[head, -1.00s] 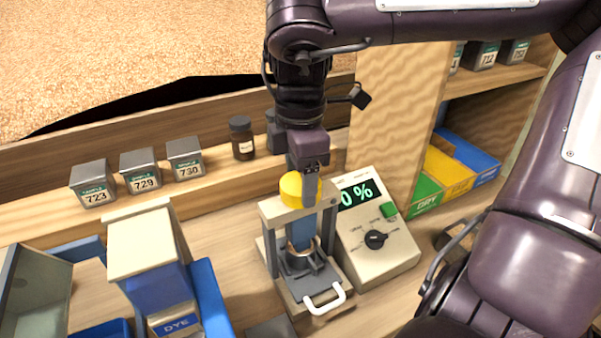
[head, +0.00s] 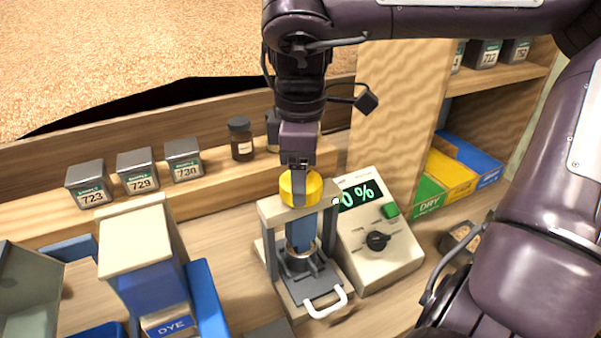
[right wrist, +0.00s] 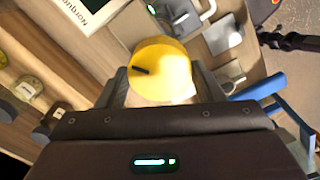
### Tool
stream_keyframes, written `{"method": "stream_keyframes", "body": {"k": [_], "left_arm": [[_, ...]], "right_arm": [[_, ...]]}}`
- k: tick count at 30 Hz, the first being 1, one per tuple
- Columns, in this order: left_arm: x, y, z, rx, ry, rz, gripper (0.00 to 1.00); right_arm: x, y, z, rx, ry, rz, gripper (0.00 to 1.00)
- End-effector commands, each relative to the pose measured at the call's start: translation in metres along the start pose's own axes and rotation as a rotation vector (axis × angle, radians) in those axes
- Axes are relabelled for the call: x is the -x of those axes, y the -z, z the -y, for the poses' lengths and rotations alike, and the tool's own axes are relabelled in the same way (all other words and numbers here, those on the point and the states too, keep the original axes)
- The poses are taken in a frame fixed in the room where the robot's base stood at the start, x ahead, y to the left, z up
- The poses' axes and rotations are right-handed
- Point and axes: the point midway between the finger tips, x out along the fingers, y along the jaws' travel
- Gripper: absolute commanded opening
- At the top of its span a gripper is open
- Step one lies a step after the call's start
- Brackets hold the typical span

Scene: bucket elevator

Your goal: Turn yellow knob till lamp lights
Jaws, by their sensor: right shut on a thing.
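The yellow knob (head: 308,188) sits on top of the beige press frame (head: 285,209), with a blue ram (head: 301,233) below it. My right gripper (head: 299,187) comes down from above and is shut on the knob. In the right wrist view the knob (right wrist: 160,68), with a dark mark on its top, lies between the fingers of the gripper (right wrist: 163,85). A small round pale-green lamp (head: 336,200) at the right end of the press top looks lit. It also shows as a small green glow (right wrist: 152,8). My left gripper is out of view.
A control box (head: 377,250) with a green percent display, green button and black dial stands right of the press. A blue dye dispenser (head: 158,289) stands at left. Sample tins (head: 138,170) and a brown jar (head: 240,139) line the ledge behind.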

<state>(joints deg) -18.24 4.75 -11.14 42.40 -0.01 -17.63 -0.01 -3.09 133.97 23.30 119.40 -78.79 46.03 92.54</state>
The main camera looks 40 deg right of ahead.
Motion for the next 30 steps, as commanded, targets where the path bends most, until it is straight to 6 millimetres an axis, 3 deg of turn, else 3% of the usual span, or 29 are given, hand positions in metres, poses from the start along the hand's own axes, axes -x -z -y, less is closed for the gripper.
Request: {"method": "stream_keyframes", "body": {"k": [5, 6, 11, 20, 30], "left_arm": [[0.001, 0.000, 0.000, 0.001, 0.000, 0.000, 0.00], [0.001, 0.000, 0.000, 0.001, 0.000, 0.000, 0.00], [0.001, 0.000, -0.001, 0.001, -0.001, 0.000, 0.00], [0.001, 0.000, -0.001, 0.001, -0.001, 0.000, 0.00], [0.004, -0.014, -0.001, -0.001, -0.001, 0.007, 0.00]], "right_arm": [[0.003, 0.001, -0.001, 0.000, -0.006, -0.006, 0.38], [0.003, 0.001, -0.001, 0.000, -0.006, -0.006, 0.64], [0.002, 0.001, -0.001, 0.001, -0.004, -0.004, 0.83], [0.003, 0.000, -0.001, 0.001, -0.003, -0.002, 0.83], [0.055, 0.001, -0.001, -0.001, -0.006, -0.002, 0.83]]}}
